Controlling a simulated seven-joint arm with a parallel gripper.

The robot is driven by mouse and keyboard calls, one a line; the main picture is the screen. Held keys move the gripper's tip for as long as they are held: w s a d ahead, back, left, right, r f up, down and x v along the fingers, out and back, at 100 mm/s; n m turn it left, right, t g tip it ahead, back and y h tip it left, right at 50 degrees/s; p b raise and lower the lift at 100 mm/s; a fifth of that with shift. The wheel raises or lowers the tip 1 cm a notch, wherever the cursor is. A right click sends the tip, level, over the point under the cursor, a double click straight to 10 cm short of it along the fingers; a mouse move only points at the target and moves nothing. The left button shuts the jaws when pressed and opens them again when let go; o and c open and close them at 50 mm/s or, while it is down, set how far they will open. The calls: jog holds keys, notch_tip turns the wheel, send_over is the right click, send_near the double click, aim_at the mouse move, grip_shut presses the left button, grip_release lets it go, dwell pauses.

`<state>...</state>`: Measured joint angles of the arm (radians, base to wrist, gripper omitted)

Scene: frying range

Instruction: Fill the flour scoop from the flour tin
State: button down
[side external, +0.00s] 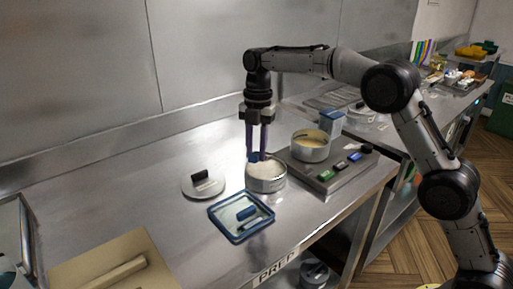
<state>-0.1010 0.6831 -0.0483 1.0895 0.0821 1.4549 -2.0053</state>
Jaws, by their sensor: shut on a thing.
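The flour tin (266,187) is a round metal tin with pale flour in it, on the steel bench near the middle. My gripper (257,158) points straight down over the tin, its dark fingers at the tin's mouth. It is shut on a small blue piece (253,157), which looks like the handle of the flour scoop. The scoop's bowl is not clearly visible, so I cannot tell whether it is in the flour or holds any.
A blue-rimmed tray (219,226) with blue-handled items lies in front of the tin. A lid (203,187) with a black handle lies left. A board (85,262) lies front left.

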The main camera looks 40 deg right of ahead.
jog(key=shift+w+d+f, duration=0.25)
jog(key=shift+d+f, duration=0.15)
jog(key=shift+f, duration=0.7)
jog(key=shift+w+d+f, duration=0.2)
jog(key=shift+d+f, duration=0.25)
jog(key=shift+f, duration=0.65)
jog(key=shift+w+d+f, duration=0.25)
jog(key=shift+d+f, duration=0.15)
jog(key=shift+f, duration=0.7)
jog(key=shift+s+a+r+h, duration=0.1)
jog(key=shift+a+r+h, duration=0.1)
jog(key=shift+r, duration=0.35)
jog(key=shift+s+a+r+h, duration=0.1)
jog(key=shift+r+h, duration=0.1)
jog(key=shift+r, duration=0.3)
jog(key=shift+s+a+r+t+h, duration=0.25)
jog(key=shift+a+r+t+h, duration=0.25)
jog(key=shift+r+h, duration=0.2)
jog(key=shift+s+a+r+t+h, duration=0.2)
jog(key=shift+a+r+t+h, duration=0.15)
jog(key=shift+r+t+h, duration=0.25)
